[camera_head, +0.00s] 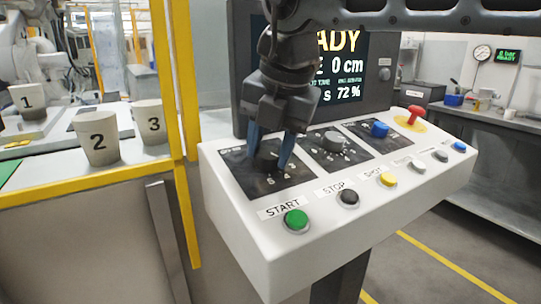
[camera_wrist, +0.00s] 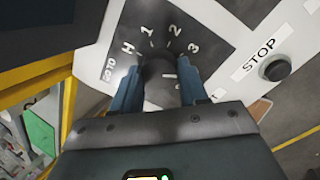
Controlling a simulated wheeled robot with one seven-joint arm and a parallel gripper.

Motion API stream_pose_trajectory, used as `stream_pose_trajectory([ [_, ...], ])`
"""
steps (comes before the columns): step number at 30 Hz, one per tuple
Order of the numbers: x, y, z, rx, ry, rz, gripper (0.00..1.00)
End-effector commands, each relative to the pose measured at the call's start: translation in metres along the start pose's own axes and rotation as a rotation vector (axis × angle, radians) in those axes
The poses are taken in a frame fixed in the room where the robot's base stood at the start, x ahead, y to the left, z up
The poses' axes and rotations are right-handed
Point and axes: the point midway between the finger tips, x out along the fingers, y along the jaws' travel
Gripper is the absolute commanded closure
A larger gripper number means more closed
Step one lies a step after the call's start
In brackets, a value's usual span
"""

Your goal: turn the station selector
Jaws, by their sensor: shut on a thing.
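The station selector is a dark round knob (camera_wrist: 158,70) on a dark plate (camera_wrist: 190,22) marked GO TO, H, 1, 2, 3. In the head view the knob (camera_head: 267,158) is at the left end of the white control panel (camera_head: 233,232), partly hidden by my fingers. My gripper (camera_head: 270,150) points down at it from above. In the wrist view its two blue fingers (camera_wrist: 160,88) stand on either side of the knob and are shut on it. I cannot tell which mark the knob points to.
A green START button (camera_head: 296,220) and a black STOP button (camera_head: 348,198) are close in front. A grey knob (camera_head: 334,141), a blue knob (camera_head: 379,129) and a red emergency button (camera_head: 412,116) are to the right. A screen (camera_head: 345,95) stands behind; a yellow post (camera_head: 183,90) is left.

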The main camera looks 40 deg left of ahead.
Motion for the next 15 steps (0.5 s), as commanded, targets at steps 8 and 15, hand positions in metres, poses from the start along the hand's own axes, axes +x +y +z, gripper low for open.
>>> stream_pose_trajectory([
  [8,0.0011,-0.0005,-0.0003,0.117,-0.007,-0.008,0.87],
  [15,0.0003,-0.0002,-0.0002,0.151,-0.009,-0.009,0.87],
])
